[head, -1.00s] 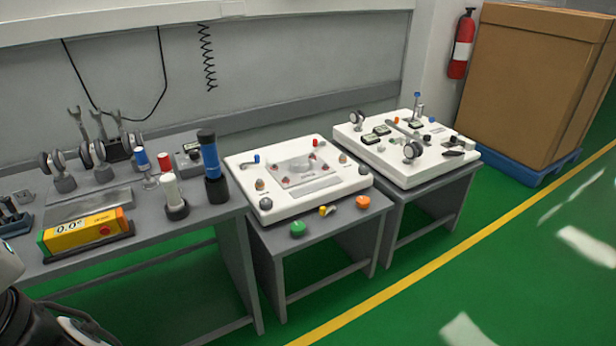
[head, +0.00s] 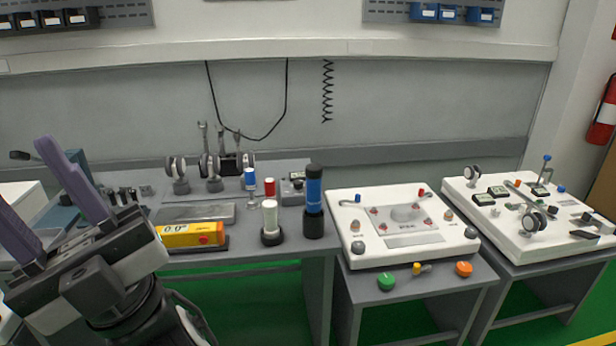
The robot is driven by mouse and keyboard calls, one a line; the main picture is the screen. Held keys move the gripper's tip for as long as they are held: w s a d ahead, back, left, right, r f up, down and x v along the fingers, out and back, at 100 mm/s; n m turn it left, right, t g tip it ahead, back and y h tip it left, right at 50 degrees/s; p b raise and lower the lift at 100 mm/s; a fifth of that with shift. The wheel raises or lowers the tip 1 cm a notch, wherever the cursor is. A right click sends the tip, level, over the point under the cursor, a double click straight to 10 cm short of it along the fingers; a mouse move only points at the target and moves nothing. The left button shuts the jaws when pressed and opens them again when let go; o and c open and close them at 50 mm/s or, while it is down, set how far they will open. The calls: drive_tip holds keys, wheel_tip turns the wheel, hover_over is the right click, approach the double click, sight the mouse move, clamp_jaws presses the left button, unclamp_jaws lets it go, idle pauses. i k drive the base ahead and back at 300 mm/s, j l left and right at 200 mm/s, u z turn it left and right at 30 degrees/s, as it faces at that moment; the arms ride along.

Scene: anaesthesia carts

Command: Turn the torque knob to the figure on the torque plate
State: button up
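I cannot tell for sure which part is the torque knob or the torque plate; no figure is readable on any plate. A tall blue-and-black handle (head: 314,190) stands upright in a black base on the grey bench. A flat grey plate (head: 195,213) lies on that bench, with no legible marking. A small grey box (head: 291,189) with a display sits behind the handle. My gripper (head: 22,170) is at the left, its two purple fingers pointing up and apart. It is open and empty, well left of these things.
A yellow-orange gauge (head: 192,234) reads about 0.0° at the bench front. A white panel (head: 350,220) with knobs stands on the middle table, with green (head: 386,282) and orange (head: 464,269) buttons before it. Another white panel (head: 465,205) stands right.

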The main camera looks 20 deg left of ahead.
sight(298, 184)
drive_tip(key=i+l+u, duration=0.35)
drive_tip(key=i, duration=0.25)
drive_tip(key=i+u, duration=0.1)
drive_tip(key=u, duration=0.3)
drive_tip(key=l+u, duration=0.1)
drive_tip(key=u, duration=0.3)
drive_tip(key=i+l+u, duration=0.1)
drive_tip(key=u, duration=0.25)
drive_tip(key=i+l, duration=0.2)
